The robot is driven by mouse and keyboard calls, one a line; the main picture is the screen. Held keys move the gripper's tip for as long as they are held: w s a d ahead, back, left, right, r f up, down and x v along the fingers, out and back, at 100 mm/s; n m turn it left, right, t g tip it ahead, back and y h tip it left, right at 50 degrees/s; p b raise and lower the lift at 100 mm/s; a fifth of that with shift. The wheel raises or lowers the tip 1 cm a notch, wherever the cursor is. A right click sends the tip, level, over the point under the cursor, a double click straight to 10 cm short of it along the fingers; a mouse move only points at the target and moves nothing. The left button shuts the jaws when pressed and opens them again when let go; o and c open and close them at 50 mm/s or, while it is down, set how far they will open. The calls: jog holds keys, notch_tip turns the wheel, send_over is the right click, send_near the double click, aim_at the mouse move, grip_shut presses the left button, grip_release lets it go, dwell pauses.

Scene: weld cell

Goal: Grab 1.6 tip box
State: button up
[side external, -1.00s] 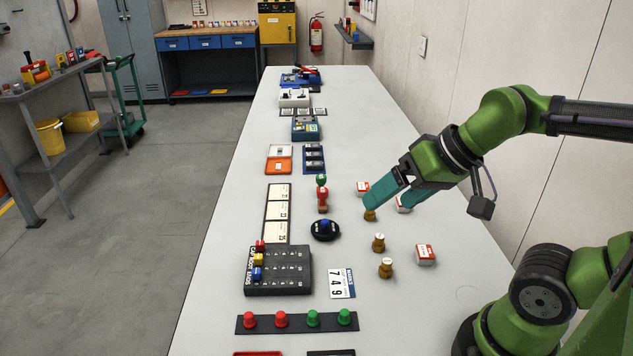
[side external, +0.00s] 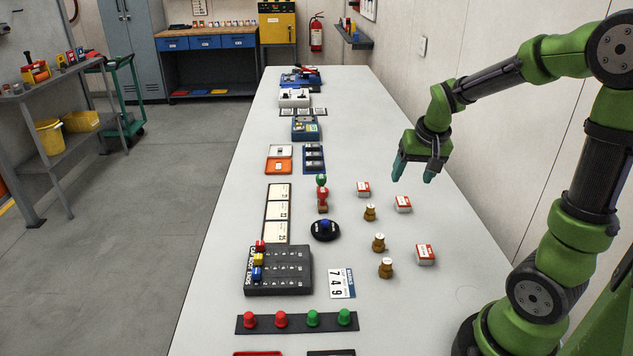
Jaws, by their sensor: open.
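Three small red-and-white boxes stand on the right part of the table: one at the back left (side external: 363,189), one at the middle right (side external: 403,204) and one nearer the front (side external: 425,255). Their print is too small to read, so I cannot tell which is the 1.6 tip box. My gripper (side external: 412,178) is open and empty, with teal fingers pointing down. It hangs above the table, apart from the boxes, and in the picture shows just above the middle-right box.
Three brass pieces (side external: 379,243) stand among the boxes. A red-and-green stamp-like piece (side external: 322,196), a round black base with a blue knob (side external: 324,229) and a black rack (side external: 278,270) lie to the left. The table (side external: 425,310) is bare at the front right.

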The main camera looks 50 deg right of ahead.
jog(key=h, duration=0.2)
send_near(404, 202)
jog(key=shift+w+d+f+y, duration=0.15)
jog(key=shift+d+f, duration=0.1)
jog(key=shift+f, duration=0.2)
jog(key=shift+w+d+f+y, duration=0.1)
jog(key=shift+d+f+y, duration=0.1)
jog(key=shift+f, duration=0.3)
jog(key=shift+x, duration=3.2)
jog(key=c, duration=1.2)
